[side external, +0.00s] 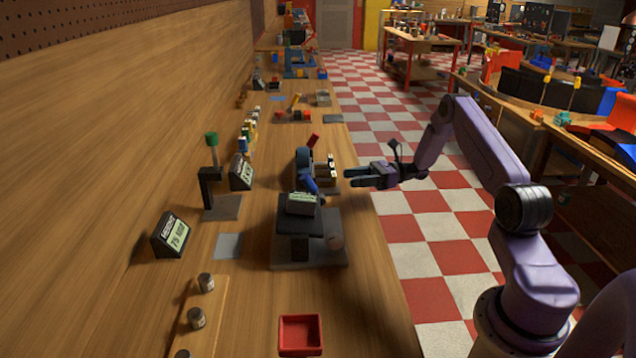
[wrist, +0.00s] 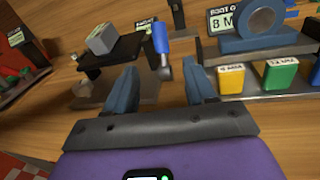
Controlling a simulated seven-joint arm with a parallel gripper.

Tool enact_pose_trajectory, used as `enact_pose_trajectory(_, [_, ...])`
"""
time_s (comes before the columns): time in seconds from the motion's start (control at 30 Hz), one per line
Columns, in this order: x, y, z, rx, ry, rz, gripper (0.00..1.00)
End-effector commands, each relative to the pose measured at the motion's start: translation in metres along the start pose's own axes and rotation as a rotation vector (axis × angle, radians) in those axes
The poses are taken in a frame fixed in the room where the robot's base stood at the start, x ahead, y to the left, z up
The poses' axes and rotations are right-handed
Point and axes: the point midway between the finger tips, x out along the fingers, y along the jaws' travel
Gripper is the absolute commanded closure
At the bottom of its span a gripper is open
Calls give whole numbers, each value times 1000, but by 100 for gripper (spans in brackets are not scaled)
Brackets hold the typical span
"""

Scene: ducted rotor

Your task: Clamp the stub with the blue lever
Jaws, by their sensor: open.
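The blue lever (side external: 308,184) sits at the back edge of a black raised fixture (side external: 293,222) on the bench. In the wrist view the lever (wrist: 160,37) stands nearly upright, with a metal piece at its lower end. A grey block (wrist: 101,40) rests on top of the black fixture beside it. I cannot tell which part is the stub. My gripper (side external: 346,178) is open and empty, above the bench's right edge and right of the lever. In the wrist view my gripper (wrist: 162,80) has its fingers apart; the lever appears beyond the gap, not touching them.
A round grey-blue ring part (wrist: 257,20) stands near yellow (wrist: 231,80) and green (wrist: 279,75) labelled blocks on a metal strip. A red-tipped lever (side external: 313,141) rises behind. A red tray (side external: 300,335) lies in front. A green-topped black post (side external: 210,170) stands left.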

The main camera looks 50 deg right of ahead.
Motion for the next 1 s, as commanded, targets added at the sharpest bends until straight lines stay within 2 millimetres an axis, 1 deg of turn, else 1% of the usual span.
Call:
enact_pose_trajectory(0.03, [11,0,0,1,1,3,45])
enact_pose_trajectory(0.3, [62,1,0,0,1,3,45])
enact_pose_trajectory(0.5, [92,0,0,0,0,1,45])
enact_pose_trajectory(0.6, [103,0,0,-1,0,1,45])
enact_pose_trajectory(0.7, [109,0,0,-1,0,-1,45])
enact_pose_trajectory(1.0, [113,0,0,0,0,-1,45])
